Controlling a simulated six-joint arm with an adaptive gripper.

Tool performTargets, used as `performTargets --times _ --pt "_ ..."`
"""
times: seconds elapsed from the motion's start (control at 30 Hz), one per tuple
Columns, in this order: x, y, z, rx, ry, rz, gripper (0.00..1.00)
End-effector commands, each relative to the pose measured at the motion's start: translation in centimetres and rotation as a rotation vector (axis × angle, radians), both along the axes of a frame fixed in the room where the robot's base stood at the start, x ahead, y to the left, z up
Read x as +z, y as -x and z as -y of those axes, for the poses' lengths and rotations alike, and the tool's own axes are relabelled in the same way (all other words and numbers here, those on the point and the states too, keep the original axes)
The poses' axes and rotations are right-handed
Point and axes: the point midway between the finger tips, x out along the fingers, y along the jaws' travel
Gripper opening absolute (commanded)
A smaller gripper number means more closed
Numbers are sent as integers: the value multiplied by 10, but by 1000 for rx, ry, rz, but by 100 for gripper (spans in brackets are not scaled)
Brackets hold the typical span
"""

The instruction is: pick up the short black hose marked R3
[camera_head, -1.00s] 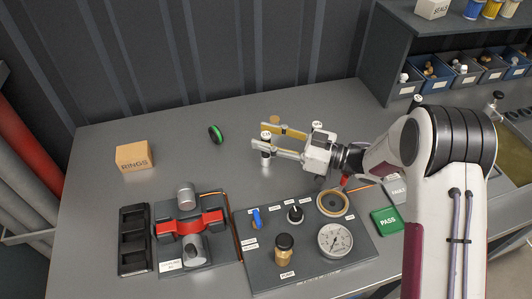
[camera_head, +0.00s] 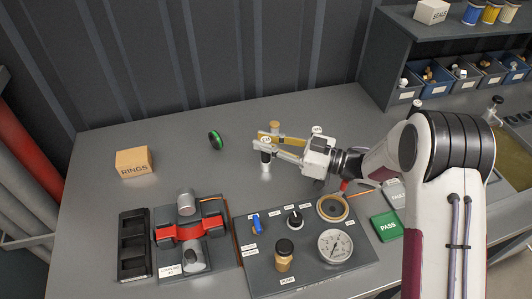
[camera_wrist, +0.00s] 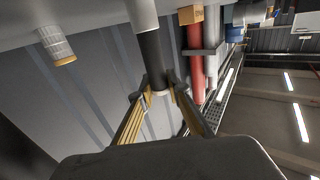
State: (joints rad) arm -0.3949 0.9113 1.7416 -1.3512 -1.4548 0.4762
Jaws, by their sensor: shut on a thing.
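A short black hose (camera_head: 265,158) stands upright on the table, with a pale round label on top that is too small to read. My gripper (camera_head: 259,140) is shut on it from the right, near its upper part. In the wrist view the black hose (camera_wrist: 152,48) runs between the two fingertips (camera_wrist: 159,82), with a grey end beyond it. A second short piece with a gold end (camera_head: 274,125) stands just behind my gripper; it also shows in the wrist view (camera_wrist: 57,45), apart from the fingers.
A black-and-green ring (camera_head: 216,139) and a RINGS box (camera_head: 133,162) stand to the left. In front are the red coupling block (camera_head: 190,231), a black tray (camera_head: 134,245) and the pump panel with its gauge (camera_head: 335,246). The table's back left is clear.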

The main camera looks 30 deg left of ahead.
Motion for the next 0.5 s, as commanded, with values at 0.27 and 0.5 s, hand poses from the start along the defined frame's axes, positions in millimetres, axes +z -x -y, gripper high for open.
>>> performTargets --times 0.27,0.5 --pt "7 0 0 0 -1 2 0" --pt "29 0 0 0 -3 4 0"
